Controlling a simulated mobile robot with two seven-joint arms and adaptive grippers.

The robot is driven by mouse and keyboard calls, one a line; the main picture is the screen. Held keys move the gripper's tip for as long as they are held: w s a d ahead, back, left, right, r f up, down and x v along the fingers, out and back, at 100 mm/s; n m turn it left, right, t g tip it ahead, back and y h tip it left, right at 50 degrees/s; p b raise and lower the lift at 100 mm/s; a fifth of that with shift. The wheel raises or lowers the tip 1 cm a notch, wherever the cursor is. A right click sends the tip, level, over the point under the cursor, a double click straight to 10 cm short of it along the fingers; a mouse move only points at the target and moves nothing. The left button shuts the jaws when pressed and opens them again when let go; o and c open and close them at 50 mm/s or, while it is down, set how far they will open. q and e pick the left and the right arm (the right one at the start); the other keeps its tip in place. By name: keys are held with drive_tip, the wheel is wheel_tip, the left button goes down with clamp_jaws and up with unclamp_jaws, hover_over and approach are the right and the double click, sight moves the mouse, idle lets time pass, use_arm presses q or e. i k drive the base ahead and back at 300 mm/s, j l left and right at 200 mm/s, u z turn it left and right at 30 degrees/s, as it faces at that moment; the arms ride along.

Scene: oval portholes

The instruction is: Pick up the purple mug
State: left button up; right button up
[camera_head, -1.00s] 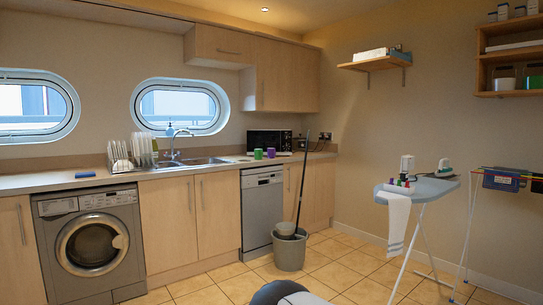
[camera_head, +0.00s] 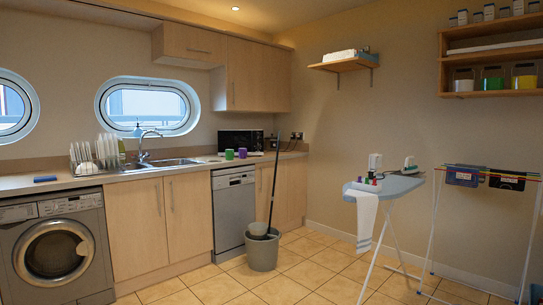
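The purple mug (camera_head: 243,153) stands upright on the counter, right next to a green mug (camera_head: 229,154). Both are in front of the black microwave, above the dishwasher. Neither of my grippers shows in the head view, so nothing is seen touching the mug.
A grey bucket with a mop (camera_head: 263,250) stands on the floor before the dishwasher (camera_head: 235,208). An ironing board (camera_head: 392,187) and a drying rack (camera_head: 488,172) stand at the right. The tiled floor (camera_head: 312,272) between is open. The sink (camera_head: 172,163) is left of the mugs.

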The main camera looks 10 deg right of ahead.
sight(243, 153)
drive_tip(key=i+j+u, duration=0.1)
drive_tip(key=i, duration=0.8)
drive_tip(key=i+j+u, duration=0.15)
drive_tip(key=i, duration=0.75)
drive_tip(key=i+j+u, duration=0.1)
drive_tip(key=i, duration=0.8)
drive_tip(key=i+u, duration=0.15)
drive_tip(key=i, duration=0.75)
drive_tip(key=i+l+u, duration=0.1)
drive_tip(key=i+l, duration=0.15)
drive_tip(key=i, duration=0.65)
drive_tip(key=i+l, duration=0.1)
drive_tip(key=i, duration=0.6)
drive_tip(key=i+l, duration=0.1)
drive_tip(key=i, duration=0.55)
drive_tip(key=k+j+z, duration=0.1)
drive_tip(key=z, duration=0.35)
drive_tip(key=k+j+z, duration=0.1)
drive_tip(key=z, duration=0.35)
drive_tip(key=k+z, duration=0.1)
drive_tip(key=z, duration=0.4)
drive_tip(key=i+l, duration=0.25)
drive_tip(key=i+l+u, duration=0.1)
drive_tip(key=i+l, duration=0.15)
drive_tip(key=l, duration=0.2)
drive_tip(key=i+l, duration=0.25)
drive_tip(key=l+u, duration=0.05)
drive_tip(key=l, duration=0.05)
